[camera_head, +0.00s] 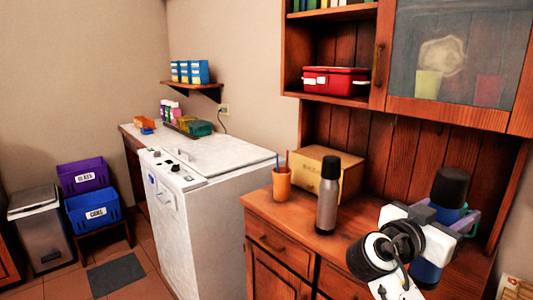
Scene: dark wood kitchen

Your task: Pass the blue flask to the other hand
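The blue flask (426,274) with a black cap stands upright at the right of the wooden counter, its middle covered by my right gripper (440,217). The gripper is white and black, and its arm comes in from the bottom right. The gripper is at the flask's upper body, just below the cap. Its fingertips are mostly hidden, so I cannot tell whether they are closed on the flask. I cannot tell whether the flask's base touches the counter. My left gripper is not in view.
A silver flask (327,203) with a black cap stands left of the gripper. An orange cup (282,184) and a cardboard box (312,173) are close by. A purplish thing (468,218) is just behind the blue flask. Wall cabinets (460,109) overhang the counter.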

